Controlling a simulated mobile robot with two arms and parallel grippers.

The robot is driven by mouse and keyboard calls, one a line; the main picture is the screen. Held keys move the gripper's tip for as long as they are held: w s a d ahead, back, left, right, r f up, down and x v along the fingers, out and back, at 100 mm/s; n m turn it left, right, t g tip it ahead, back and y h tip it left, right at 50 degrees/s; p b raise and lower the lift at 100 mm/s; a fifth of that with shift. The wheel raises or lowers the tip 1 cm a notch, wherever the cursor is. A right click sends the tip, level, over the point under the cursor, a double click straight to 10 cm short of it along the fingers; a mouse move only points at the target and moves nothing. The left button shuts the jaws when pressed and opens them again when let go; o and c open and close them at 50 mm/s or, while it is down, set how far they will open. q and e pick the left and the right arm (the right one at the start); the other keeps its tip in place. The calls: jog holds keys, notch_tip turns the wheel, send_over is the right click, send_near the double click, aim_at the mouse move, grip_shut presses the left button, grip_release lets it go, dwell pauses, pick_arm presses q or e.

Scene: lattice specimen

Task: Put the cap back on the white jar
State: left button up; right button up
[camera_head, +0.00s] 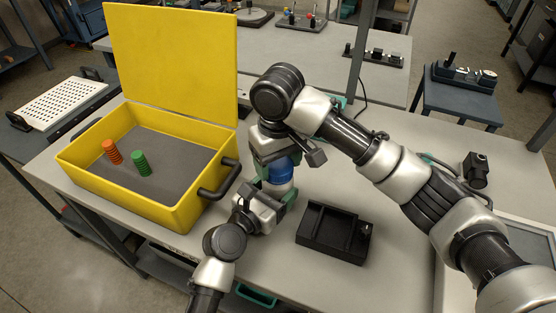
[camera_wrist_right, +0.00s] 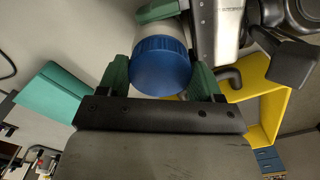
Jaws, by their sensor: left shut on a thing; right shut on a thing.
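The white jar (camera_head: 279,190) stands upright above the table, partly hidden by my arms. The blue cap (camera_head: 281,171) is at the jar's top, lined up with it; whether it is fully seated I cannot tell. My left gripper (camera_head: 278,194) is shut around the white body from the front left. My right gripper (camera_head: 278,163) comes from above and is shut on the cap. In the right wrist view the ribbed blue cap (camera_wrist_right: 162,67) lies between green fingers, with the white jar (camera_wrist_right: 165,27) directly beyond it.
An open yellow case (camera_head: 190,215) with an orange and a green ribbed piece (camera_head: 141,163) stands to the left. A black compartment tray (camera_head: 325,240) lies on the table just right of the grippers. A light tray (camera_head: 450,285) sits at the right edge. Bare table lies below the tray.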

jog(key=m, duration=0.6)
jog(key=shift+m, duration=0.3)
jog(key=m, duration=0.3)
jog(key=shift+m, duration=0.4)
jog(key=m, duration=1.6)
jog(key=o, duration=0.9)
